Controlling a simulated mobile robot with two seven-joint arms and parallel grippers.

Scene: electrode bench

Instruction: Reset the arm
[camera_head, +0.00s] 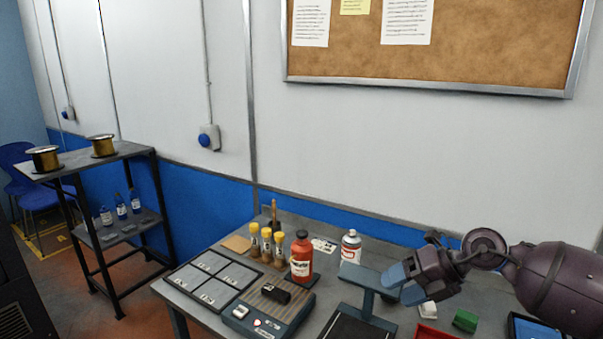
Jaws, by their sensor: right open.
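My right arm comes in from the right edge over the bench (208,316). My right gripper (398,287) points left with its two blue fingers spread apart, and nothing shows between them. In the picture its fingers overlap the upper part of a grey stand (362,278); I cannot tell whether they touch it. My left gripper is not in view.
A red bottle (301,260), yellow-capped vials (267,244) and a white can (351,246) stand left of the gripper. A device with a black block (276,294) and a sectioned tray (212,264) are farther left. A green block (465,320) lies below the arm.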

